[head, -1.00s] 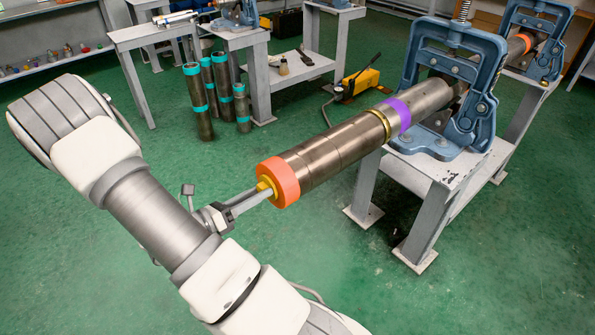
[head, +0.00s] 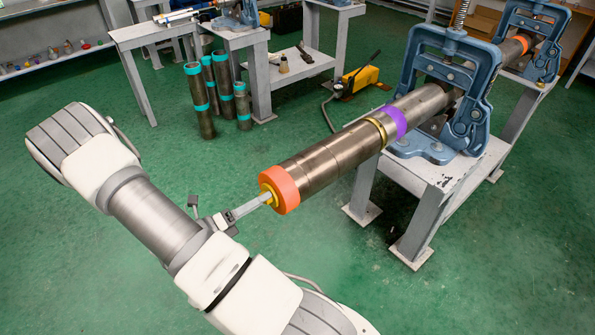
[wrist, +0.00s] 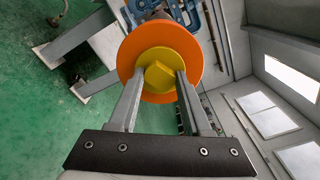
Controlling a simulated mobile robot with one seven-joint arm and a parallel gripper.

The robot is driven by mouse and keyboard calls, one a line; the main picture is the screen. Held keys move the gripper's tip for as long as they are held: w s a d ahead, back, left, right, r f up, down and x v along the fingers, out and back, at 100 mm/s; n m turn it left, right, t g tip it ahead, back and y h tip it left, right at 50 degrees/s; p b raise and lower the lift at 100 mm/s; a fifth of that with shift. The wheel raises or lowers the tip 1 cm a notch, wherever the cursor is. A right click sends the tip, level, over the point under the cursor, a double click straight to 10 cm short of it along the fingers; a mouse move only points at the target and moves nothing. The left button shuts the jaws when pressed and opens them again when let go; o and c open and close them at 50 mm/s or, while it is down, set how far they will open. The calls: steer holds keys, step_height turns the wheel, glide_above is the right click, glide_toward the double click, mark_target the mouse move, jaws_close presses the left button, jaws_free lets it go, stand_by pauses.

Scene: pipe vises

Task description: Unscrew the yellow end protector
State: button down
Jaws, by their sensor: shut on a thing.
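The yellow end protector (wrist: 170,62) sits in the near end of a long steel pipe (head: 320,160), inside an orange ring (head: 284,192). In the wrist view the protector shows a raised yellow block (wrist: 159,75) at its centre. My gripper (head: 266,198) is shut on this block, with one finger on each side. In the head view the yellow part (head: 267,189) shows only as a small edge around my fingertips. I cannot tell whether the protector stands out from the pipe end.
A blue pipe vise (head: 447,85) on a grey stand (head: 425,190) holds the pipe. Purple (head: 392,122) and brass bands circle it. Several upright pipes with teal bands (head: 199,100) stand at the back left. Green floor (head: 330,260) is clear below my arm.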

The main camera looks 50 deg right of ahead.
steer(key=n+p, duration=0.4)
steer(key=n, duration=0.4)
steer(key=shift+p, duration=0.4)
steer(key=n+p, duration=0.3)
steer(key=n, duration=1.1)
steer(key=shift+n+p, duration=0.4)
steer(key=shift+c, duration=2.2)
jaws_free()
